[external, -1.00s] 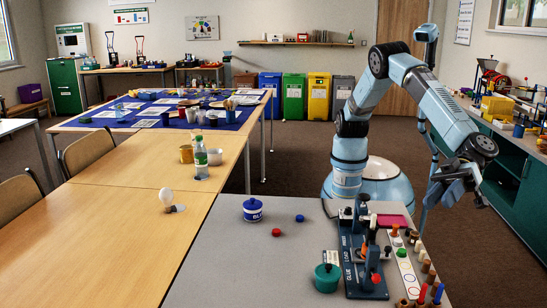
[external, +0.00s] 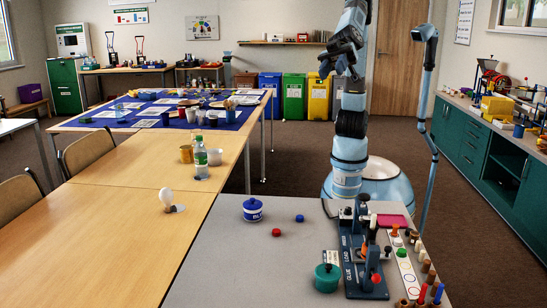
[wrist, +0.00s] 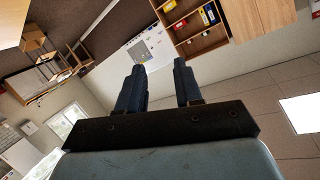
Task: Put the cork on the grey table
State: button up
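The grey table (external: 225,262) fills the lower middle of the external view. I cannot pick out the cork for certain; several small brown pieces (external: 426,267) stand along the grey table's right edge, too small to tell apart. My gripper (external: 338,68) is raised high above my base, well away from the tabletop, and is seen small there. In the wrist view my gripper (wrist: 160,70) has its two dark fingers apart, with nothing between them.
On the grey table are a blue-lidded pot (external: 252,211), a green pot (external: 327,278), a red cap (external: 276,232), a blue cap (external: 300,218) and a dark blue rig (external: 360,255). The wooden table (external: 110,225) adjoins on the left. The grey table's left part is bare.

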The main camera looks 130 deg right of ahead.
jog(key=s+d+f+g+h, duration=0.2)
jog(key=s+d+f, duration=0.1)
jog(key=s+d, duration=0.6)
jog(key=s+d+f+g+h, duration=0.15)
jog(key=s+d, duration=0.45)
jog(key=d, duration=0.6)
jog(key=s+d+f+m+g+h, duration=0.1)
jog(key=s+d+f+g+h, duration=0.1)
jog(key=s+d+f, duration=0.3)
jog(key=s+d+f+g+h, duration=0.1)
jog(key=s+d+f+h, duration=0.1)
jog(key=s+d+f, duration=0.3)
jog(key=s+d, duration=0.4)
jog(key=s, duration=0.4)
jog(key=shift+s+d+f+m+g, duration=0.25)
jog(key=shift+s+f+m+g, duration=0.1)
jog(key=shift+s+f+m, duration=0.05)
